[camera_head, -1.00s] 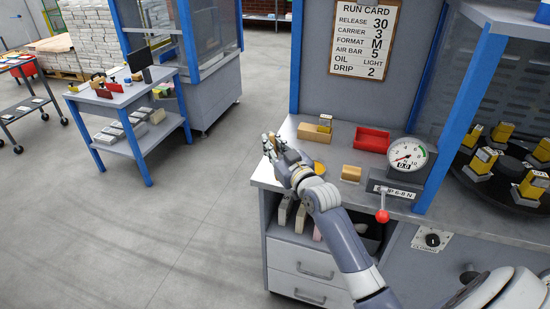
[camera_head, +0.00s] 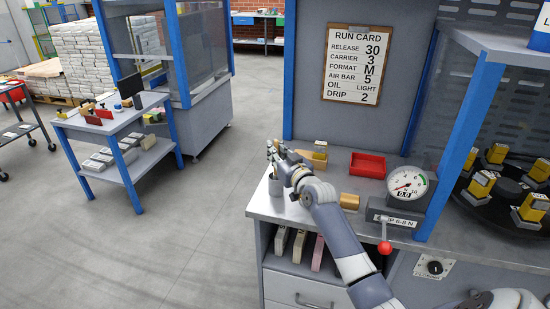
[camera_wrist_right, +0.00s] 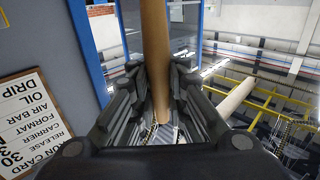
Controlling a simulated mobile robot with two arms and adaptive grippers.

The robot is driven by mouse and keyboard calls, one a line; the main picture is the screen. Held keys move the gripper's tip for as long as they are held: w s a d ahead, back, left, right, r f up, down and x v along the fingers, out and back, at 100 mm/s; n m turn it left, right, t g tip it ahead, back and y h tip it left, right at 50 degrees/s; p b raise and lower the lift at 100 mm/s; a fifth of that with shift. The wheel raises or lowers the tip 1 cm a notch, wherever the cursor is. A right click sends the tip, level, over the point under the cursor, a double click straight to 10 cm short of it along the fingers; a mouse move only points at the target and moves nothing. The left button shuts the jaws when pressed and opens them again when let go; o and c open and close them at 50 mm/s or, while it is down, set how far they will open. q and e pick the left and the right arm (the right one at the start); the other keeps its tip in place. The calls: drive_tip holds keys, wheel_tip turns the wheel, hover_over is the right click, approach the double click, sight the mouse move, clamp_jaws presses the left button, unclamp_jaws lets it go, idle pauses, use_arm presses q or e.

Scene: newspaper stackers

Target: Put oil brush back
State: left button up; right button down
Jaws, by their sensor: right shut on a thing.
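My right gripper (camera_head: 273,151) is above the left end of the grey counter (camera_head: 262,208). In the right wrist view, its fingers (camera_wrist_right: 160,110) are shut on a tan wooden handle (camera_wrist_right: 155,45), which I take to be the oil brush's. The handle stands up between the fingers; its brush end is hidden in this view. In the head view, a small grey metal cup (camera_head: 275,187) stands on the counter just below the gripper. I cannot tell whether the brush reaches into the cup. My left gripper is not in view.
On the counter are a red tray (camera_head: 368,165), a tan block (camera_head: 349,201), a dial gauge (camera_head: 407,185) and a red-knobbed lever (camera_head: 385,248). The run card (camera_head: 352,65) hangs behind. A blue post (camera_head: 460,150) stands at right.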

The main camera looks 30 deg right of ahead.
drive_tip(key=shift+f, duration=1.2)
drive_tip(key=shift+f, duration=0.1)
drive_tip(key=c, duration=1.6)
unclamp_jaws()
drive_tip(key=shift+o, duration=0.2)
drive_tip(key=s+a+b, duration=0.1)
drive_tip(key=s, duration=1.1)
drive_tip(key=shift+a, duration=0.2)
